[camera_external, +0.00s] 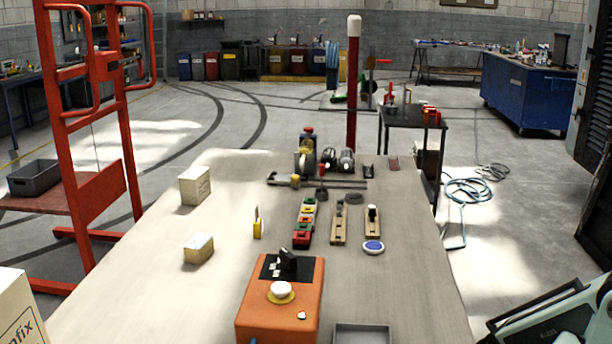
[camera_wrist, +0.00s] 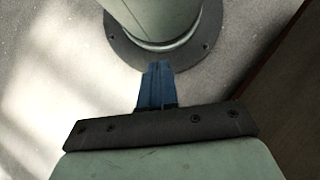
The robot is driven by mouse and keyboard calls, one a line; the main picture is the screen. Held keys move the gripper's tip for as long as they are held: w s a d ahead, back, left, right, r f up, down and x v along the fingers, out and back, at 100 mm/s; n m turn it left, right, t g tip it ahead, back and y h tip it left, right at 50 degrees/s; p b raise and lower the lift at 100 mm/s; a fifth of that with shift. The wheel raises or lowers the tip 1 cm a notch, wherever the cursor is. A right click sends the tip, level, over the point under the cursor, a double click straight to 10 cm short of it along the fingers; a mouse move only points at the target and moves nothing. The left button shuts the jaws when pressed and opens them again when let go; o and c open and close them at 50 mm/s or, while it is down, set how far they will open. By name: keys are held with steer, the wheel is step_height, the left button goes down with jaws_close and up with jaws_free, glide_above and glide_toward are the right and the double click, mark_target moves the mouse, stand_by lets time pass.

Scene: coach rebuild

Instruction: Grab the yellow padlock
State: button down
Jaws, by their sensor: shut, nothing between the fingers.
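A small upright yellow piece (camera_external: 258,228) with a thin dark top stands on the pale worktable (camera_external: 150,290), left of the middle. It looks like the yellow padlock, but it is too small to be certain. My gripper (camera_wrist: 158,68) shows in the wrist view with its blue fingers together and nothing between them. In the external view part of my pale green arm is at the bottom right, far from the yellow piece, and the fingertips cannot be made out. The wrist view does not show the padlock.
An orange box (camera_external: 280,312) with a white-topped button stands in front. A row of coloured pieces (camera_external: 305,222) and two wooden blocks (camera_external: 339,226) lie right of the yellow piece. Cartons (camera_external: 199,249) stand to its left. A red frame (camera_external: 130,150) rises beyond the table's left edge.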

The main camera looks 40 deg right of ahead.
steer(key=c, duration=0.5)
jaws_free()
stand_by(0.3)
